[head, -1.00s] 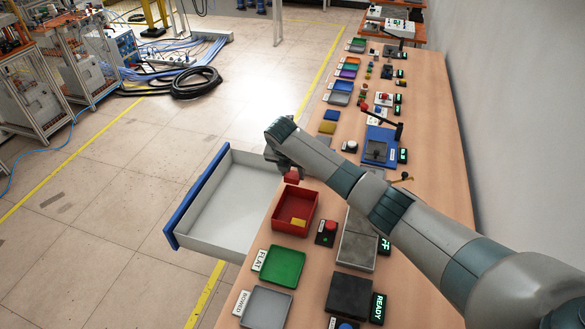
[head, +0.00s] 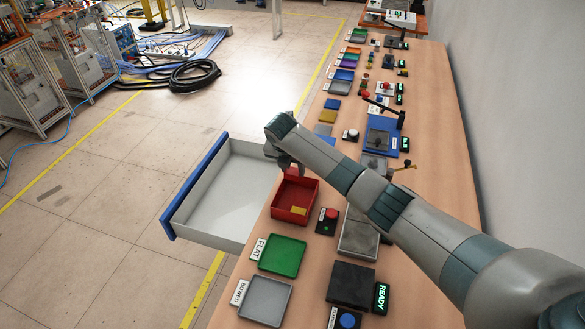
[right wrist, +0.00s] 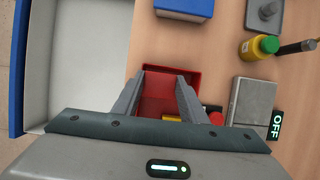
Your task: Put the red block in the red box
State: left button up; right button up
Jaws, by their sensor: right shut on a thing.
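My right gripper (head: 289,167) is over the far end of the red box (head: 276,208). Its fingers are closed on a small red block (right wrist: 158,92), which shows between the fingertips in the right wrist view. In the head view the block blends with the box's red far wall, so I cannot tell whether it is above the rim or just inside. The red box's rim also shows behind the fingers in the right wrist view (right wrist: 180,69). A yellow block (head: 299,210) lies in the box. My left gripper is not in view.
An open white drawer with a blue front (head: 195,186) lies left of the box. A red button (head: 331,215) and a grey plate (head: 358,236) are to its right. A green tray (head: 282,256) and a grey tray (head: 265,300) are nearer. Several bins line the bench beyond.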

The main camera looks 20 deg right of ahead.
jog(key=shift+f+b, duration=0.55)
jog(key=shift+f, duration=0.9)
jog(key=o, duration=1.1)
jog(key=shift+o, duration=0.2)
jog(key=shift+r, duration=0.1)
jog(key=b+v, duration=0.3)
jog(key=v, duration=1.4)
jog(key=shift+b, duration=0.4)
jog(key=shift+r, duration=0.15)
jog(key=shift+a, duration=0.1)
